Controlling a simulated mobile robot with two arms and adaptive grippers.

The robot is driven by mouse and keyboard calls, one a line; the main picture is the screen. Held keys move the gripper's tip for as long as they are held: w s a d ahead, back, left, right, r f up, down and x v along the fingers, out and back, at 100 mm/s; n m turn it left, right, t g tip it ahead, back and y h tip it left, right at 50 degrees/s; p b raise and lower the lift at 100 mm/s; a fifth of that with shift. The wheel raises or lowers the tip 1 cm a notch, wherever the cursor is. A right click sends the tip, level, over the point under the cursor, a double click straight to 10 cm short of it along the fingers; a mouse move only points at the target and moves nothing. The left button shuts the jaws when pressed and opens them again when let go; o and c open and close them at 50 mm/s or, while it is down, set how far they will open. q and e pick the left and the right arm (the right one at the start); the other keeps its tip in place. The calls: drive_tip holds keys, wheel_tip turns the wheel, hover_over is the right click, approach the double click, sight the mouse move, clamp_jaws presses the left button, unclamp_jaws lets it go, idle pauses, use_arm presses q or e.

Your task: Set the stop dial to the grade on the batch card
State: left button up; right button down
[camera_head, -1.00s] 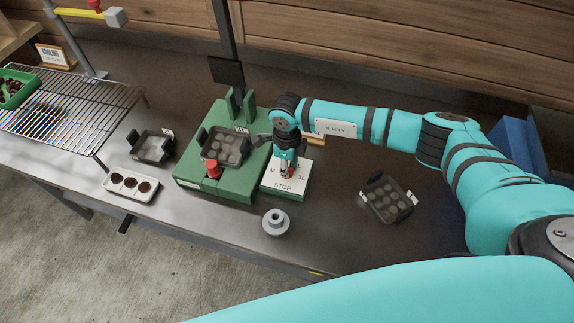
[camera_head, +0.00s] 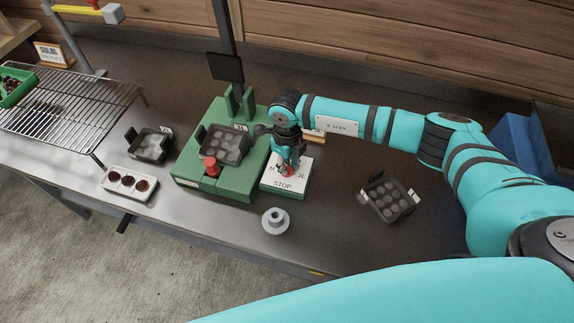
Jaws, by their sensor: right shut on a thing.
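The stop dial stands on a white-topped green block (camera_head: 286,185) marked STOP, with letters partly hidden at its left and right. A small red part of the dial (camera_head: 288,171) shows under my right gripper (camera_head: 286,167). My right gripper points down and is shut on the dial. The dial's setting cannot be read. A green press base (camera_head: 238,184) with a red knob (camera_head: 211,166) and a dark tray of round cups (camera_head: 226,144) is just left of the block. No batch card can be read for certain. My left gripper is not in view.
A wire rack (camera_head: 70,105) with a green crate (camera_head: 14,92) is at the left. A dark tray (camera_head: 151,145), a white dish with brown discs (camera_head: 129,183), a grey ring-shaped piece (camera_head: 276,221) and another tray (camera_head: 389,197) lie around the press.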

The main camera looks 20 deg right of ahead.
drive_tip(key=m+b, duration=0.1)
drive_tip(key=m, duration=0.3)
drive_tip(key=shift+m, duration=0.3)
drive_tip(key=m, duration=0.3)
drive_tip(key=shift+m+b, duration=0.3)
drive_tip(key=shift+b, duration=0.1)
drive_tip(key=m, duration=0.4)
drive_tip(key=shift+r+m, duration=0.1)
drive_tip(key=shift+m, duration=0.2)
drive_tip(key=m, duration=0.3)
drive_tip(key=shift+w+m, duration=0.1)
drive_tip(key=shift+m, duration=0.2)
drive_tip(key=m, duration=0.3)
drive_tip(key=shift+m, duration=0.3)
drive_tip(key=m+p, duration=0.1)
drive_tip(key=m, duration=0.2)
drive_tip(key=shift+r+m, duration=0.1)
drive_tip(key=shift+m, duration=0.2)
drive_tip(key=m+p, duration=0.1)
drive_tip(key=m, duration=0.2)
drive_tip(key=shift+m, duration=0.4)
drive_tip(key=shift+m+p, duration=1)
drive_tip(key=shift+m, duration=1.2)
